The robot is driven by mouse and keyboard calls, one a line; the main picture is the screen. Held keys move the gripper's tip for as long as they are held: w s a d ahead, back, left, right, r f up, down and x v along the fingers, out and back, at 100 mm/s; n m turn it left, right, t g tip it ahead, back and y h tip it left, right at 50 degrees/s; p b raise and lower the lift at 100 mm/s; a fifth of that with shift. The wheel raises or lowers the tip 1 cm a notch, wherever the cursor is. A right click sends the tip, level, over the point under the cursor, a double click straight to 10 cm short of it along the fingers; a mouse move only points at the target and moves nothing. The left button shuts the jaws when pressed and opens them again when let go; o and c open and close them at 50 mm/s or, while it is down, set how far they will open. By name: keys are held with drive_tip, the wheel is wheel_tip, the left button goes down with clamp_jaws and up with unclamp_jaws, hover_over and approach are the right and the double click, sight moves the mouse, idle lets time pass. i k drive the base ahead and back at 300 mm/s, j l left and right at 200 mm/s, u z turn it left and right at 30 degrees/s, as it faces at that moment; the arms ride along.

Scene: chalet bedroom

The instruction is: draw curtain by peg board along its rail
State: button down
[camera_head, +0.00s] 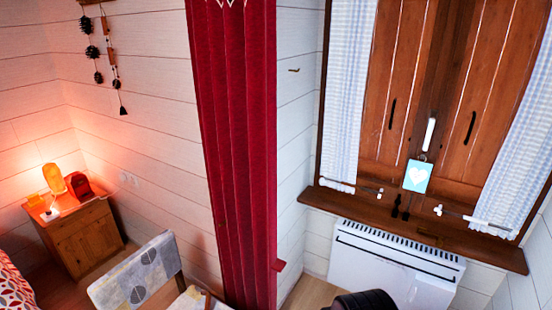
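A long red curtain (236,150) hangs in vertical folds at the middle of the head view, in front of the white plank walls. Its top runs out of the picture, so its rail is not visible. A strip of wood (92,2) at the top left edge has strings of pine cones and wooden pieces hanging below it; it may be the peg board, but most of it is cut off. A small red tab (279,265) sticks out at the curtain's lower right edge. My gripper is not in view.
A chair (137,272) stands left of the curtain's lower part. A nightstand (82,238) with a glowing lamp is further left. Right are wooden shutters (395,90), checked curtains (346,90), a sill (340,203) and a white heater (385,265). A dark rounded shape (362,301) shows at the bottom edge.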

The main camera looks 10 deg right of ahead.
sight(233, 43)
drive_tip(key=i+l, duration=0.15)
drive_tip(key=l, duration=0.2)
drive_tip(key=i+l+u, duration=0.1)
drive_tip(key=l, duration=0.25)
drive_tip(key=i+l, duration=0.1)
drive_tip(key=l, duration=0.25)
drive_tip(key=i+j+z, duration=0.2)
drive_tip(key=i+j, duration=0.3)
drive_tip(key=i, duration=0.05)
